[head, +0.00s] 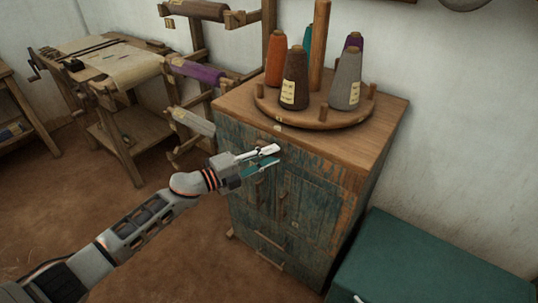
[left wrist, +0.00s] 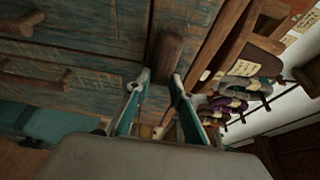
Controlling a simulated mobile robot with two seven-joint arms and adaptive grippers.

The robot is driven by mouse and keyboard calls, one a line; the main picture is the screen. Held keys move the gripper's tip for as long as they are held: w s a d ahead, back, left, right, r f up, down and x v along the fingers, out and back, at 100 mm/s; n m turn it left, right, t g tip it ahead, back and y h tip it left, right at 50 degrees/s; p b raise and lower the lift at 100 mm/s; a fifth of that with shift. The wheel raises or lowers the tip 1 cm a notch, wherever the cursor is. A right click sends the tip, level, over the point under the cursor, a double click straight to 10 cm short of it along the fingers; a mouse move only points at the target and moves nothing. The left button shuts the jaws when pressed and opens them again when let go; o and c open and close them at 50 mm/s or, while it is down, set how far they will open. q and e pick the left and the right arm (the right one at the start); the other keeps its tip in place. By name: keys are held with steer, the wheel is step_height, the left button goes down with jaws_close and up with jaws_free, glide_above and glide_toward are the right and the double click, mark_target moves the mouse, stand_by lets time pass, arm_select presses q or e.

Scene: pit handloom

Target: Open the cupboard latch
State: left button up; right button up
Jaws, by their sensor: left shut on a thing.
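The cupboard (head: 310,205) has worn blue-green doors and a brown wooden top. My left gripper (head: 268,158) is at the upper part of its front, below the top edge. In the left wrist view my left gripper (left wrist: 160,84) has its two fingertips on either side of a brown wooden piece, which looks like the latch (left wrist: 164,56), and is shut on it. The latch is hidden behind the fingers in the head view. The cupboard doors look closed. My right gripper is not in view.
A round wooden stand (head: 318,118) with several yarn cones sits on the cupboard top. A teal chest (head: 430,265) stands at the lower right. A wooden rack with rolls, including a purple roll (head: 198,72), stands left of the cupboard. A work table (head: 105,60) is farther left.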

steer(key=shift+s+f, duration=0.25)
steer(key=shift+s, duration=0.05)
arm_select(q)
steer(key=o, duration=1.1)
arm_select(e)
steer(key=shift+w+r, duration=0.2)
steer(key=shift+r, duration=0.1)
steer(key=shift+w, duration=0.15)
arm_select(q)
steer(key=v, duration=1.2)
